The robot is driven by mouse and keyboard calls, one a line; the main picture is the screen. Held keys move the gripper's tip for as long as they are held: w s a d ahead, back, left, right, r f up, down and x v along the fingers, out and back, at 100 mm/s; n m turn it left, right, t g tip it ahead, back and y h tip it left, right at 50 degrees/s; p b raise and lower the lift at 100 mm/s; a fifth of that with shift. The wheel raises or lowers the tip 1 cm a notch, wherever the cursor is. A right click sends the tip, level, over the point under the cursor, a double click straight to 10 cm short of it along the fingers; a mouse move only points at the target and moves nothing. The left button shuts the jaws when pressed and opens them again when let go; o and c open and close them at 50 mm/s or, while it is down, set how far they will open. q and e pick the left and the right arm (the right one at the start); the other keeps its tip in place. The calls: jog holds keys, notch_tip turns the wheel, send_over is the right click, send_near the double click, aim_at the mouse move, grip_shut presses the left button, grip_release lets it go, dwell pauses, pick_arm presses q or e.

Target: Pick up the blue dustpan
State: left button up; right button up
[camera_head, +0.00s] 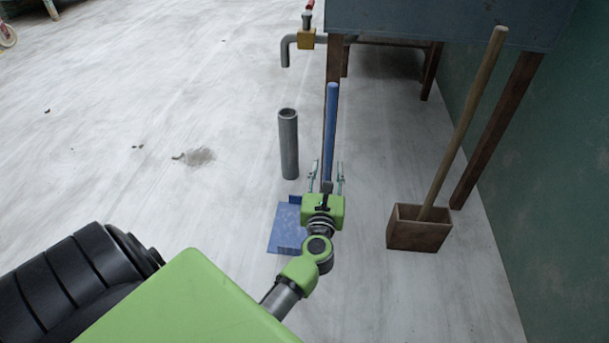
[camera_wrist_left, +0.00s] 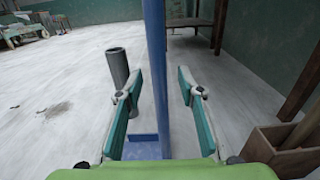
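The blue dustpan (camera_head: 284,226) stands on the pale floor, its flat pan down and its long blue handle rising upright. My left gripper (camera_head: 326,174) is open at the handle, above the pan, and hides part of both. In the left wrist view the dustpan handle (camera_wrist_left: 156,70) runs between the two spread teal fingers of the left gripper (camera_wrist_left: 160,88), with gaps on both sides. Neither finger appears to touch it. My right gripper is not in view.
A grey pipe (camera_head: 289,145) stands upright just left of the handle. A brown wooden box (camera_head: 418,236) with a long wooden stick stands to the right. A tap (camera_head: 305,40) and a legged blue-grey basin (camera_head: 440,22) are behind. Clay trimmings (camera_head: 198,157) lie on open floor at left.

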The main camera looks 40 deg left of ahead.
aim_at(327, 163)
pick_arm(q)
jog(key=x, duration=0.3)
jog(key=shift+w+a+b, duration=0.25)
jog(key=shift+b, duration=0.15)
jog(key=shift+r, duration=0.1)
grip_shut()
jog(key=shift+r, duration=0.1)
